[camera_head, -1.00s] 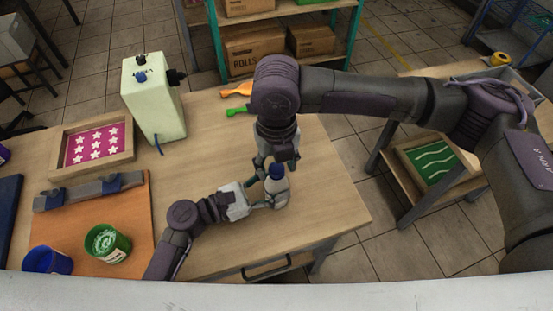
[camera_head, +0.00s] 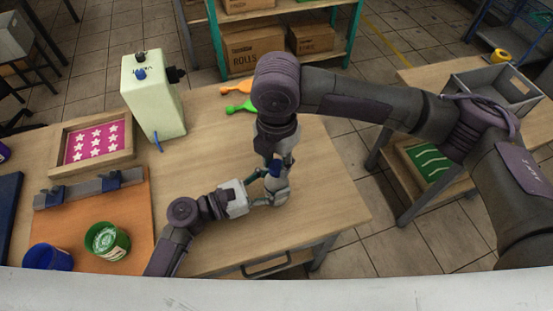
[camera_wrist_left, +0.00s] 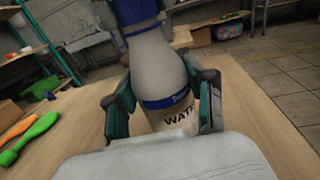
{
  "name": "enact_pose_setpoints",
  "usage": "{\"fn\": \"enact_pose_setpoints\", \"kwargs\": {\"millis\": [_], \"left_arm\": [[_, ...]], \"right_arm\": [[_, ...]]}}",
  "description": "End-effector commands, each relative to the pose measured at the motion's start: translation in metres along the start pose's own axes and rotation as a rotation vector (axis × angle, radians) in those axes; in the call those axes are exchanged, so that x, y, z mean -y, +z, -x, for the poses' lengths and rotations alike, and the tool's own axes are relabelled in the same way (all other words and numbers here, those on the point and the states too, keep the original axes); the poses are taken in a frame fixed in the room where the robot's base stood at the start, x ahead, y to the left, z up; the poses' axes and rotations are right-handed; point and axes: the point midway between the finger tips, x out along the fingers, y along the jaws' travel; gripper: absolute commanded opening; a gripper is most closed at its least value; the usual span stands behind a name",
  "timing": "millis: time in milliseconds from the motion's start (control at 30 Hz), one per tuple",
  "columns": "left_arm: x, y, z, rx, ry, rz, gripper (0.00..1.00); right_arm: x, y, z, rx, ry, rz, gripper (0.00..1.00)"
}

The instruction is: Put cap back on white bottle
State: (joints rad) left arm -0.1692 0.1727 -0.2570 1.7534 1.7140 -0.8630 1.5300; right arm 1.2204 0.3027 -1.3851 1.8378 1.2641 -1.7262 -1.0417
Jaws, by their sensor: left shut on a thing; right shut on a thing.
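The white bottle (camera_head: 277,190) stands upright near the right side of the wooden table. In the left wrist view the bottle (camera_wrist_left: 165,75) has a blue band and dark lettering. My left gripper (camera_head: 268,201) is shut on its body from the left; its fingers flank the bottle in the wrist view (camera_wrist_left: 165,105). The blue cap (camera_head: 275,168) is at the bottle's top, also at the top edge of the wrist view (camera_wrist_left: 138,14). My right gripper (camera_head: 274,161) comes from above and is shut on the cap. Whether the cap is fully seated is unclear.
Orange and green tools (camera_head: 238,106) lie behind the grippers. A pale box-shaped device (camera_head: 152,100), a star-pattern frame (camera_head: 128,152) and a green pot (camera_head: 107,242) are at the left. The table's right edge is close to the bottle; bare wood lies in front.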

Motion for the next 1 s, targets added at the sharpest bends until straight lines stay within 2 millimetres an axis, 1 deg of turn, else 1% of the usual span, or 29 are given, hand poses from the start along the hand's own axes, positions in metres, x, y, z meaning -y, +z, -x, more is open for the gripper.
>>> {"fn": "enact_pose_setpoints", "kwargs": {"millis": [33,100,467,800,900,967,1000], "left_arm": [[0.0001,-0.0007,0.0001,-0.002,0.000,0.000,0.00],[0.0001,-0.0007,0.0001,-0.002,0.000,0.000,0.00],[0.0001,-0.0007,0.0001,-0.001,0.000,-0.001,0.00],[0.0002,-0.0006,0.0000,-0.001,0.000,-0.001,0.00],[0.0002,-0.0006,0.0000,-0.001,0.000,-0.001,0.00],[0.0002,-0.0006,0.0000,-0.001,0.000,-0.001,0.00],[0.0002,-0.0006,0.0000,-0.001,0.000,-0.001,0.00]], "right_arm": [[0.0000,-0.0012,-0.0009,-0.003,0.000,-0.117,0.00],[-0.0001,-0.0014,-0.0007,-0.004,0.001,-0.290,0.00],[0.0000,-0.0017,-0.0012,-0.005,0.000,-1.196,0.00],[0.0001,-0.0020,-0.0019,-0.004,-0.001,-2.072,0.00],[0.0001,-0.0011,-0.0015,-0.003,0.002,-2.275,0.00],[0.0002,-0.0007,-0.0014,-0.002,0.003,-2.360,0.00],[0.0002,-0.0006,-0.0014,-0.002,0.003,-2.349,0.00]]}}
